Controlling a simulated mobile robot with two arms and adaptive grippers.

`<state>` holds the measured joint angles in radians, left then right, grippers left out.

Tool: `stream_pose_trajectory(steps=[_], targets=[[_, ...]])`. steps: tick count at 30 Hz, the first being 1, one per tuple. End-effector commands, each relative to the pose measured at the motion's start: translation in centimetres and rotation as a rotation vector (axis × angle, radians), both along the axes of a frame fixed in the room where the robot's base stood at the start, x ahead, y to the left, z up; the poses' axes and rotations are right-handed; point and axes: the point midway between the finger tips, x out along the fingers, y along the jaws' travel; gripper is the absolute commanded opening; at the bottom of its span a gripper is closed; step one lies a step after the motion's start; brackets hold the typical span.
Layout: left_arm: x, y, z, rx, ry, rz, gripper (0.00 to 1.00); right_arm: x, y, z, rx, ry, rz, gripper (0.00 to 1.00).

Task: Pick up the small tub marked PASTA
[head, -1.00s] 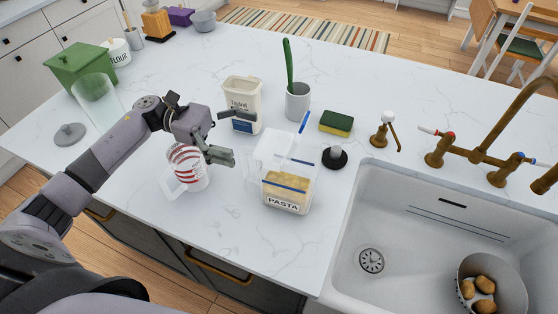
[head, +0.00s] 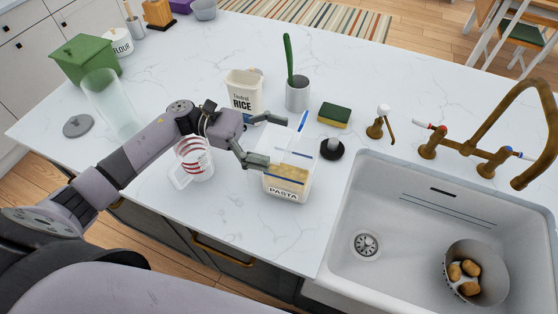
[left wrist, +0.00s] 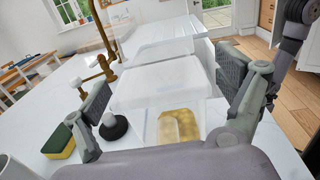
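The small tub marked PASTA (head: 285,183) is a clear, open-looking container with yellow contents and blue edging. It stands upright on the white counter, left of the sink. My left gripper (head: 277,142) is open, its two fingers spread at the tub's left and back side in the head view. In the left wrist view the tub (left wrist: 178,127) shows between the spread fingers (left wrist: 165,112), with its yellow contents visible. I cannot tell whether a finger touches it. My right gripper is not in view.
A RICE tub (head: 242,92), a grey cup with a green brush (head: 298,94), a sponge (head: 334,115) and a black stopper (head: 332,149) stand around it. A red-striped measuring jug (head: 195,160) is left, under my arm. The sink (head: 400,230) is right.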

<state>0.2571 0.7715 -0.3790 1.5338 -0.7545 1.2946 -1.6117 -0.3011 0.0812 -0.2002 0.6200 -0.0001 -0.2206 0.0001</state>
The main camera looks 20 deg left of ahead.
Motion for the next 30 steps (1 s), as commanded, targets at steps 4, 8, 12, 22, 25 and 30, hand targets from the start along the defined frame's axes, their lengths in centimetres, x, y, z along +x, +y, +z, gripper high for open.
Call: stream_pose_trajectory(steps=[4,8,12,22,25,30], targets=[[0.01,0.04,0.00,0.000,0.000,0.000,0.80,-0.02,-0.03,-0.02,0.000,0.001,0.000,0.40],[0.01,0.05,0.01,0.000,0.000,0.000,0.71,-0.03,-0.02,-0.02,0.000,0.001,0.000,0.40],[0.00,0.05,0.01,0.000,0.000,0.000,0.62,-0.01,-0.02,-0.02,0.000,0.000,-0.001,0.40],[0.00,0.06,0.01,0.000,0.000,0.000,0.40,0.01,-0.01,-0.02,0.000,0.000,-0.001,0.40],[0.00,0.07,0.01,0.001,0.000,0.000,0.33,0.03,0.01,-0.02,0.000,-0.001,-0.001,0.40],[0.00,0.07,0.00,0.001,0.000,0.000,0.22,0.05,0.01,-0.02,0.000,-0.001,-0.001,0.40]])
